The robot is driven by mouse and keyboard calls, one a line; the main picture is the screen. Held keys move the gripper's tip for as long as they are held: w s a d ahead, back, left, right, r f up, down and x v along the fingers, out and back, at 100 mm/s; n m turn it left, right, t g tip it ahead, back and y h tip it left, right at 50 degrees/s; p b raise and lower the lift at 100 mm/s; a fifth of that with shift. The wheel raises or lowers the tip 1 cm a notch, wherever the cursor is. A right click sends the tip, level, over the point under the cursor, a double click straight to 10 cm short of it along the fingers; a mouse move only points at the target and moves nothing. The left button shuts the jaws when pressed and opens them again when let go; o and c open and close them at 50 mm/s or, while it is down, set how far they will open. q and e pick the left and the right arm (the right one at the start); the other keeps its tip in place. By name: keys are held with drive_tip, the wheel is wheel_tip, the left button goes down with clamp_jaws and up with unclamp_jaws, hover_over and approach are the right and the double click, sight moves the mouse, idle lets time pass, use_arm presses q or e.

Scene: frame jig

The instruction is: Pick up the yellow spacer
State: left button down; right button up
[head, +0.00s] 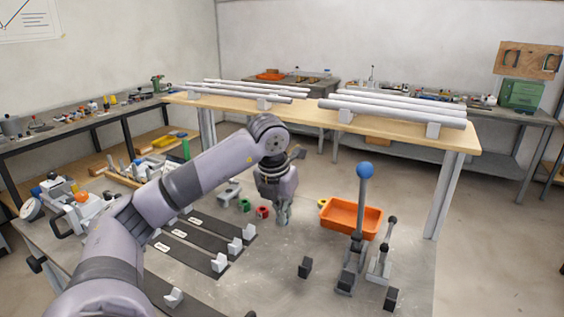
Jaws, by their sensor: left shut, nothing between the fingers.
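A small yellow piece (323,203), likely the yellow spacer, shows at the left end of the orange tray (350,231) on the grey table. The tray's rim partly hides it, and I cannot tell whether it lies inside or just behind. My left gripper (283,220) points down over the table, to the left of the tray and apart from the yellow piece. Its fingers are shut and empty. A green ring-like piece (244,205) and a red one (262,212) lie to the left of my left gripper. My right gripper is not in view.
Dark strips with light grey blocks (219,262) lie at left. A wooden bench (400,125) with pipes stands behind.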

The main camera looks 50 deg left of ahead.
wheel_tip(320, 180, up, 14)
drive_tip(key=p, duration=1.3)
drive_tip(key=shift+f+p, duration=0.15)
drive_tip(key=shift+p, duration=0.2)
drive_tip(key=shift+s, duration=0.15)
